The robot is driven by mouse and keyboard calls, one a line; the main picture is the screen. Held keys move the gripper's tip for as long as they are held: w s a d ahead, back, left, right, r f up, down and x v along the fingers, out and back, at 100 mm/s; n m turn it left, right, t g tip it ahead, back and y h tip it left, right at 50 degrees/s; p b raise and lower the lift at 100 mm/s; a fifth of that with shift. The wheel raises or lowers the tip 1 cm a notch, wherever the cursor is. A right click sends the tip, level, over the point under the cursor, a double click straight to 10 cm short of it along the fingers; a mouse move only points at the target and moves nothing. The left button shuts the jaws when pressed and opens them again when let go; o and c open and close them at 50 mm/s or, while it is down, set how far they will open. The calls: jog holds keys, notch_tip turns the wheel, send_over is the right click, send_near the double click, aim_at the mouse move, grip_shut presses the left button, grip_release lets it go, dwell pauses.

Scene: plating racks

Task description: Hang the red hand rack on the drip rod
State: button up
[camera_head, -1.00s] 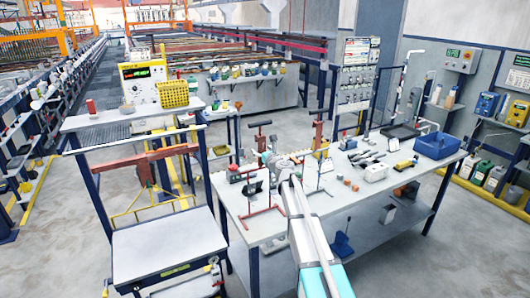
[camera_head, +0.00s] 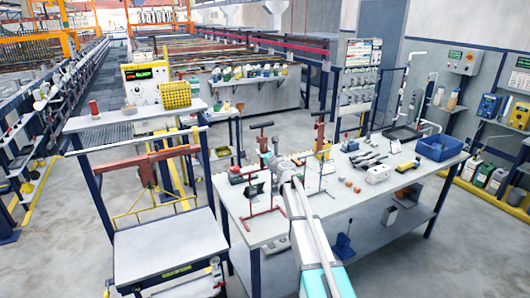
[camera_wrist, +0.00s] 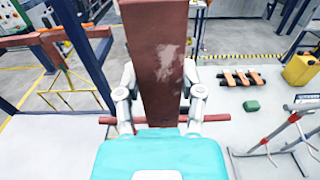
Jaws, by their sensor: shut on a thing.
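My gripper (camera_wrist: 160,98) is shut on the broad upright bar of the red hand rack (camera_wrist: 157,45) in the wrist view. One finger lies on each side of the bar. A thin red crossbar shows behind and beside the fingers. In the head view my gripper (camera_head: 275,162) is over the left part of the bench, and what looks like the same rack (camera_head: 262,146) stands upright beside it, partly hidden. A pale horizontal rod (camera_head: 108,146), seemingly the drip rod, runs along the front of the blue-legged stand at the left. The rack is apart from this rod.
The bench (camera_head: 240,206) holds a rod stand with red feet (camera_head: 264,212), several tools and a blue bin (camera_head: 440,147). A larger red rack (camera_head: 160,158) hangs below the pale rod. A low white-topped table (camera_head: 170,245) stands in front. Open floor lies at the left.

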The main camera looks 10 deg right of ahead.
aim_at(264, 140)
grip_shut()
jog(key=shift+r, duration=0.15)
jog(key=shift+r+p, duration=0.5)
jog(key=shift+p, duration=0.15)
jog(key=shift+r+p, duration=0.7)
jog(key=shift+p, duration=0.05)
dwell(0.4)
jog(key=shift+r+p, duration=1.3)
jog(key=shift+r, duration=0.05)
jog(key=shift+f+b, duration=2.7)
dwell(0.5)
jog(key=o, duration=1.1)
grip_release()
jog(key=shift+r, duration=0.1)
